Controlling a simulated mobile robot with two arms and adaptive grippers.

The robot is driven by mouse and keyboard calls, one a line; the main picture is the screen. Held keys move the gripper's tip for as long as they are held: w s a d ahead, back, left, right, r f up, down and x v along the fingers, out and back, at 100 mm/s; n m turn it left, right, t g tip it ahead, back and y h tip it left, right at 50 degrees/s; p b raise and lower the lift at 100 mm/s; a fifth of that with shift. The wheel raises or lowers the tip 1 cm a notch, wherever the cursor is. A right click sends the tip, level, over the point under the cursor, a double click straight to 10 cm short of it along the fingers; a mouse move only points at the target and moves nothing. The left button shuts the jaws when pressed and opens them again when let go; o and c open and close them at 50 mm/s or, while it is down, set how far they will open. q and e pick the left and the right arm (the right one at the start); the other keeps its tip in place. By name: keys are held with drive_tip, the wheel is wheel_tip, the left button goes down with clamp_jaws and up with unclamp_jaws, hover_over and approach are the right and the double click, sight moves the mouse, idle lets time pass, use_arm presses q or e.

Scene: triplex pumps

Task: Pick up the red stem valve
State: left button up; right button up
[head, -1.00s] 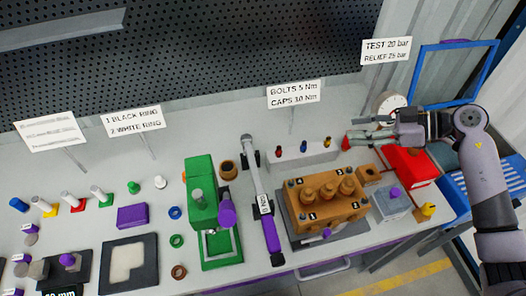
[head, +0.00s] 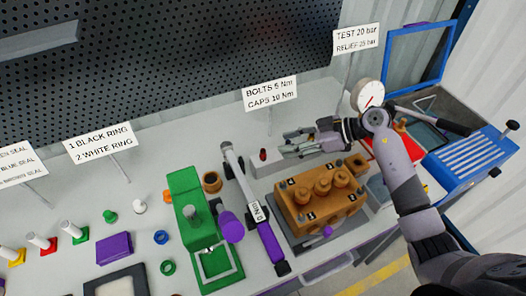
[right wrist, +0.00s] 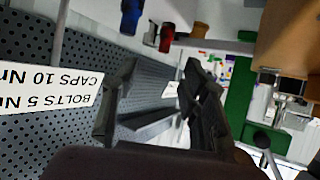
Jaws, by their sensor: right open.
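The small red stem valve (head: 263,154) stands upright at the left end of a low white rack (head: 257,169) behind the orange pump block. The gripper and arm hide the rack's other valves in the head view. The open fingers also show in the right wrist view (right wrist: 160,72). My left gripper is out of view.
The orange pump block (head: 318,198) stands in front of my right gripper. A torque wrench (head: 257,205) and green press (head: 190,205) lie left of it. The sign "BOLTS 5 Nm" (head: 270,93) stands close behind. A gauge (head: 368,95) and red box (head: 397,150) are right.

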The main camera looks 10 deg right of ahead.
sight(264, 150)
drive_tip(key=x, duration=0.3)
drive_tip(key=shift+w+a, duration=0.15)
drive_tip(key=shift+a, duration=0.1)
drive_tip(key=shift+a+f+p, duration=0.2)
drive_tip(key=shift+a+p, duration=0.3)
drive_tip(key=shift+p, duration=0.05)
drive_tip(key=p+x, duration=0.1)
drive_tip(key=x, duration=0.2)
drive_tip(key=shift+a+f, duration=0.2)
drive_tip(key=shift+a, duration=0.15)
drive_tip(key=shift+w+a+f, duration=0.1)
drive_tip(key=shift+a+f, duration=0.1)
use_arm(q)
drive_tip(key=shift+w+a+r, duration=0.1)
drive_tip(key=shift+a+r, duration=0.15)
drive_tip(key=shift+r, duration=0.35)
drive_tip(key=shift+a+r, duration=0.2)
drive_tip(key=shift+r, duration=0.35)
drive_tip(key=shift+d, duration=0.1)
use_arm(e)
drive_tip(key=shift+d, duration=0.1)
drive_tip(key=shift+c, duration=0.2)
drive_tip(key=shift+c, duration=1.2)
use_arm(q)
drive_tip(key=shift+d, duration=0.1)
use_arm(e)
clamp_jaws()
